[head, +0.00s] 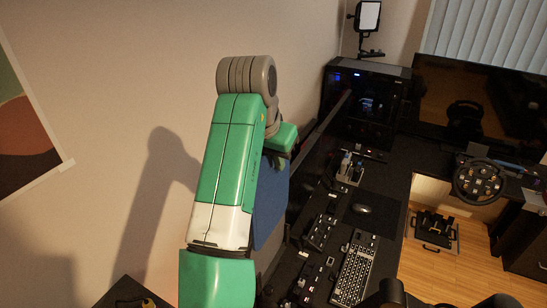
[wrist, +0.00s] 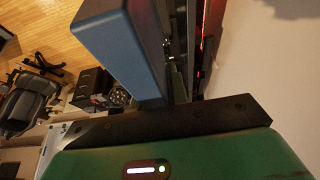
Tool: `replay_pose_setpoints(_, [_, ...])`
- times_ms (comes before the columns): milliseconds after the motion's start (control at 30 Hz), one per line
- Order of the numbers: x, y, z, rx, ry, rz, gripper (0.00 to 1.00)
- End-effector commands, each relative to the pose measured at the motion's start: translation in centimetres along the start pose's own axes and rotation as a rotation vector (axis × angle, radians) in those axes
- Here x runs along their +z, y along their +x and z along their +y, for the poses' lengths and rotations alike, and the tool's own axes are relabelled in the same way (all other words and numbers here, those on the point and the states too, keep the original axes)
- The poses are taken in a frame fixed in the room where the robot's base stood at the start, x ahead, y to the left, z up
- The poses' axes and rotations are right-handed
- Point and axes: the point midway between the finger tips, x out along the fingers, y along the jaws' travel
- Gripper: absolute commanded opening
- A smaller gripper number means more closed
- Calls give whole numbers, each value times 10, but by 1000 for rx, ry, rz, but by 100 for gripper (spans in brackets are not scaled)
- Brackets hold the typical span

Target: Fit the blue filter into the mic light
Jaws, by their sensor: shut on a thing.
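The blue filter (wrist: 122,52) is a blue flat-sided slab, large and close in the wrist view. My gripper (wrist: 178,92) is shut on it; the slab hides much of the fingers. In the head view a blue panel (head: 270,207), seemingly the same filter, shows partly behind my green arm, and my gripper is hidden there. The light (head: 368,16), a pale panel in a black frame on a stand, is at the top of the head view. It stands apart from the filter, farther back and to the right. I cannot make out its filter slot.
A black computer case (head: 362,105) stands below the light. The dark desk holds a keyboard (head: 355,268), a mouse (head: 362,209) and several small devices. A monitor (head: 478,100) and racing wheel (head: 480,181) are to the right. The wall bounds the left side.

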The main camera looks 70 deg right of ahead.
Motion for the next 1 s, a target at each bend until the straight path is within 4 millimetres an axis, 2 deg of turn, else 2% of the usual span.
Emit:
replay_pose_setpoints(433, [-1, -4, 0, 1, 0, 0, 0])
replay_pose_setpoints(500, [4, 10, 0, 1, -1, -1, 0])
replay_pose_setpoints(700, [14, 32, 0, 0, -1, 0, 0])
replay_pose_setpoints(1000, [22, 51, 0, -1, 1, 1, 0])
